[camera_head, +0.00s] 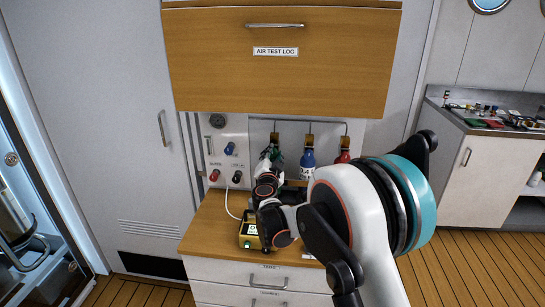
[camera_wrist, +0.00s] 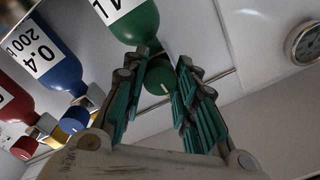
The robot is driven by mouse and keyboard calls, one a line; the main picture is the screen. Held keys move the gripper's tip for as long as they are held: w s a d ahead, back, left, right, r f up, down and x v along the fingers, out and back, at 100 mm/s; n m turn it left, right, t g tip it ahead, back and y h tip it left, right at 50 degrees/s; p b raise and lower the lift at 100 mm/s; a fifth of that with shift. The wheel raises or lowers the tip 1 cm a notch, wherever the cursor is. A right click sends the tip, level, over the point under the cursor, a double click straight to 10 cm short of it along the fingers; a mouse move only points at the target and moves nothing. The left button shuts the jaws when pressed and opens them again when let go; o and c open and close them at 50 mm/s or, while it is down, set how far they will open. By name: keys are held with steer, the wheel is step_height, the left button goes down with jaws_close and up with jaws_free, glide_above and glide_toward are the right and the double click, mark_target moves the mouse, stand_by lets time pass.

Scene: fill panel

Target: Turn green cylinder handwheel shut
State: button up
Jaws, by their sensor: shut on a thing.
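The green cylinder (camera_wrist: 134,22) shows at the top of the wrist view, with a white label on it. Its green handwheel (camera_wrist: 159,76) has a pale mark on its face and sits between my teal-padded fingers. My gripper (camera_wrist: 166,66) is shut on this handwheel. In the head view my gripper (camera_head: 271,157) is at the green cylinder and hides most of it, so only a bit of green shows. The handwheel cannot be made out there.
A blue cylinder (camera_head: 307,165) and a red cylinder (camera_head: 343,157) stand to the right. A valve panel (camera_head: 226,150) is at left. A yellow device (camera_head: 249,229) sits on the wooden counter. The wooden cabinet (camera_head: 280,75) overhangs above. A gauge (camera_wrist: 305,43) shows in the wrist view.

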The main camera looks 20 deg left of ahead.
steer(key=shift+f+m, duration=0.1)
steer(key=shift+m, duration=0.3)
steer(key=o, duration=1)
steer(key=shift+o, duration=0.2)
steer(key=v, duration=1.2)
